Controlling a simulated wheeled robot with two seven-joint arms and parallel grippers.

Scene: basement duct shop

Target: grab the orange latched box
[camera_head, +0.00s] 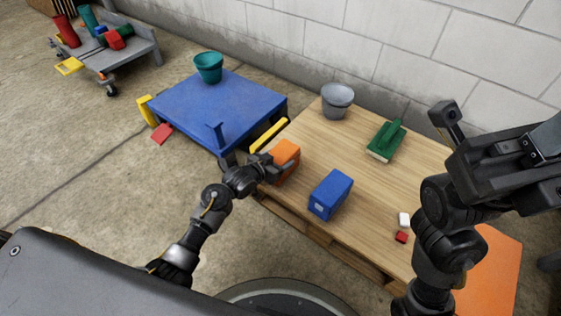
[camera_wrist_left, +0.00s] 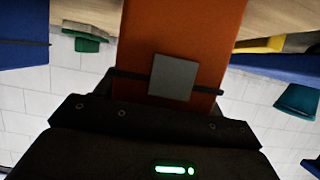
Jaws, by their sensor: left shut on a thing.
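The orange latched box (camera_head: 287,153) is at the left edge of the wooden pallet-like table (camera_head: 315,150). My left gripper (camera_head: 264,166) reaches it from the left and is shut on it. In the left wrist view the orange box (camera_wrist_left: 185,30) fills the middle top, with a grey latch plate (camera_wrist_left: 173,77) facing the camera. I cannot tell whether the box is lifted off the wood. My right arm stands over the table's right side; its gripper (camera_head: 510,165) is dark and its jaws do not show clearly.
A blue box (camera_head: 331,194) stands right of the orange one. A grey bucket (camera_head: 337,100), a green brush-like float (camera_head: 386,140), and small white (camera_head: 404,219) and red (camera_head: 401,237) blocks are also on the wood. A blue platform (camera_head: 215,108) with a teal bucket (camera_head: 208,67) stands left.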

